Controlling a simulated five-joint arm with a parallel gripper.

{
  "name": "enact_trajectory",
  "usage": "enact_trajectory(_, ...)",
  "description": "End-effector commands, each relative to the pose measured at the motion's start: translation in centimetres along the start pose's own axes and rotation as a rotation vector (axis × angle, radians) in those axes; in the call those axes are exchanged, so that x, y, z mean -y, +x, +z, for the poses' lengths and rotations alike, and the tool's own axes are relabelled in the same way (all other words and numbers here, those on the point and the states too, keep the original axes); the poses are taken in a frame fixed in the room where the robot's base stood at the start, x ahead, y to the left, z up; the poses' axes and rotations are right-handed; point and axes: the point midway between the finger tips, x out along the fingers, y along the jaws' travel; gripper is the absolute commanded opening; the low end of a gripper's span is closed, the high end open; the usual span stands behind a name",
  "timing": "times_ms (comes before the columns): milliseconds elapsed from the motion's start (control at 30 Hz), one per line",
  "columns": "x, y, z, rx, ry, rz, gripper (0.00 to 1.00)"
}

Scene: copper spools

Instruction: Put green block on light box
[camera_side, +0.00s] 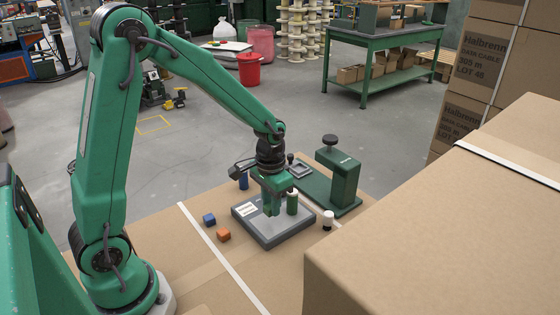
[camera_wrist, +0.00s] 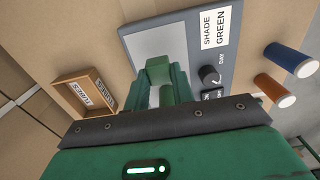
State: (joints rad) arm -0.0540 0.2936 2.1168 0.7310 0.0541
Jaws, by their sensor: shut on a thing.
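The light box (camera_side: 290,231) is a flat grey slab with a pale panel and a white label, lying on cardboard. In the wrist view the light box (camera_wrist: 139,43) shows its pale panel and a label reading "SHADE GREEN". My gripper (camera_side: 271,207) is lowered over the light box, its fingers pointing down. In the wrist view my gripper (camera_wrist: 160,83) is shut on the green block (camera_wrist: 158,71), with a finger on each side and the pale panel behind. In the side view the block blends with my green fingers; I cannot tell whether it touches the panel.
A green stand (camera_side: 338,180) is behind right. A labelled wooden tray (camera_wrist: 87,93) shows in the wrist view. A large carton (camera_side: 450,230) fills the right foreground.

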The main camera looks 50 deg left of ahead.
Motion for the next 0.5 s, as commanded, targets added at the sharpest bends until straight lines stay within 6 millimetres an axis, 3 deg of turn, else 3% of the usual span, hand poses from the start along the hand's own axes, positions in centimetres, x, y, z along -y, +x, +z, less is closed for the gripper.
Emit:
enact_trajectory(233,0.0,2.8,0.1,0.003,0.000,0.000,0.03)
enact_trajectory(500,0.0,3.3,0.0,0.000,0.000,0.000,0.03)
